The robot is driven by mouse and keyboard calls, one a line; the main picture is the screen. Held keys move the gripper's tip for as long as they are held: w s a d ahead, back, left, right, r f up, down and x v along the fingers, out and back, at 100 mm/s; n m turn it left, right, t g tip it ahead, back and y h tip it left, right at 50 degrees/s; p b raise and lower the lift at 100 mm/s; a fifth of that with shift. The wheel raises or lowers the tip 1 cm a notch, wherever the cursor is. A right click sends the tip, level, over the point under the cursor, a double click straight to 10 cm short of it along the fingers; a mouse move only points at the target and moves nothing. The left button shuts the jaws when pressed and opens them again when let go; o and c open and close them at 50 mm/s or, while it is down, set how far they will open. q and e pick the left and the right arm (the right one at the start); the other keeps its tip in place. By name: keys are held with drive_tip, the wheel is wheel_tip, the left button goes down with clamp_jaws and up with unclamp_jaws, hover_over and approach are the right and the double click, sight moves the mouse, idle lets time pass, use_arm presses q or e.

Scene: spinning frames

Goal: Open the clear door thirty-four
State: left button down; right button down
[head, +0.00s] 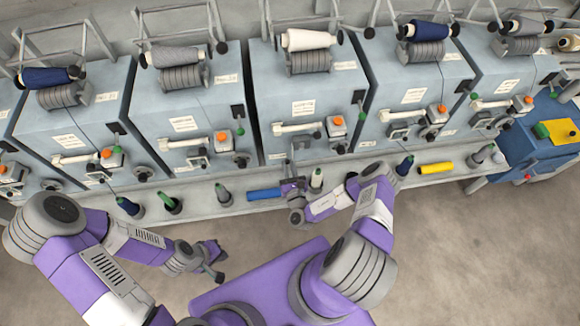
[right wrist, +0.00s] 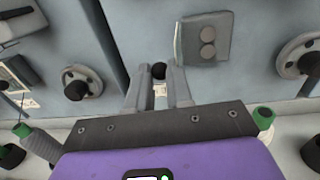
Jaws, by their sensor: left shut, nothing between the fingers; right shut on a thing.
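A see-through grey door panel (right wrist: 205,38), with two round discs showing behind it, sits on the front of the middle machine (head: 300,105). Its number cannot be read. My right gripper (head: 290,172) is low at the front of this machine. In the right wrist view its fingers (right wrist: 160,85) are shut around a small black ball knob (right wrist: 158,71), just left of and below the panel. How far the panel stands from the machine cannot be told. My left gripper (head: 214,264) is shut and empty, away from the machines, above the floor at lower left.
Similar machines with orange buttons stand on both sides. A pale ledge (head: 225,203) runs along their front, holding several dark and green-tipped cones, a blue tube (head: 264,194) and a yellow tube (head: 435,168). A blue cart (head: 545,148) stands at right. The floor (head: 470,250) at lower right is clear.

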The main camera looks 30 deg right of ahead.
drive_tip(key=shift+w+a+r, duration=0.15)
drive_tip(key=shift+w+a, duration=0.05)
drive_tip(key=shift+a, duration=0.25)
drive_tip(key=c, duration=1)
unclamp_jaws()
drive_tip(key=shift+d, duration=0.1)
drive_tip(key=shift+w+d, duration=0.1)
drive_tip(key=p+v, duration=0.1)
drive_tip(key=v, duration=0.7)
